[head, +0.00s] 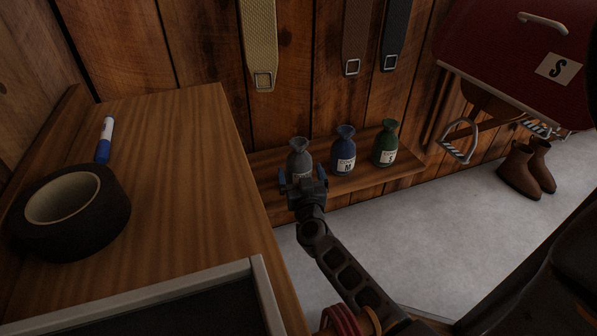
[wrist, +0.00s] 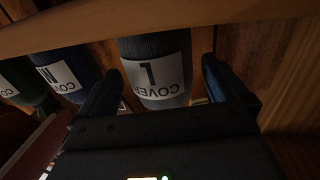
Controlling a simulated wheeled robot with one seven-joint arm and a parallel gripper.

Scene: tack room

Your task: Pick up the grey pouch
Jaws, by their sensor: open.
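The grey pouch (head: 300,158) stands upright at the left end of a low wooden shelf, its neck gathered at the top. In the wrist view my gripper (wrist: 160,88) is open, with one blue finger on each side of the pouch.
A blue pouch (head: 345,152) and a green pouch (head: 385,144) stand to the right on the shelf (head: 408,172). A wooden cabinet top (head: 190,150) with black tape (head: 98,222) and a marker (head: 105,140) is at left. Straps (head: 260,45) hang above.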

